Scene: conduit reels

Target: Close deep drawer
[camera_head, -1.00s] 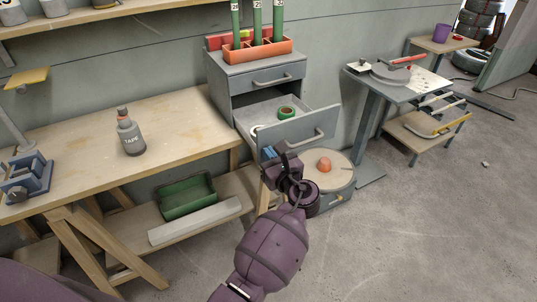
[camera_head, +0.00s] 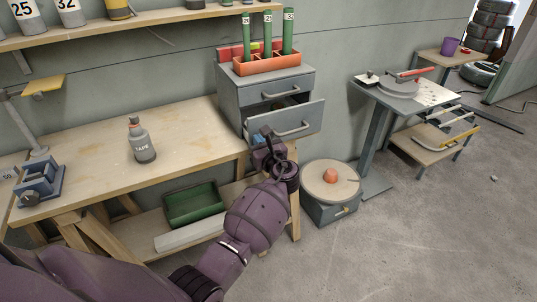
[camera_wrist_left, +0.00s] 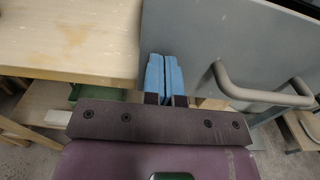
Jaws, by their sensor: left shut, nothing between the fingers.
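The deep drawer (camera_head: 312,116) is the lower drawer of the grey cabinet (camera_head: 229,98) on the workbench. My left gripper (camera_head: 260,137) is at the left end of the drawer front. In the left wrist view its blue fingers (camera_wrist_left: 164,75) are shut together and empty, left of the handle and at the front panel (camera_wrist_left: 215,35). I cannot tell whether they touch it. My right gripper is not in view.
An orange holder (camera_head: 270,64) with green tubes stands on the cabinet. A grey TAPE bottle (camera_head: 141,142) and a blue vise-like tool (camera_head: 38,182) are on the bench (camera_head: 95,165). A round-topped box (camera_head: 328,205) stands on the floor right of the bench.

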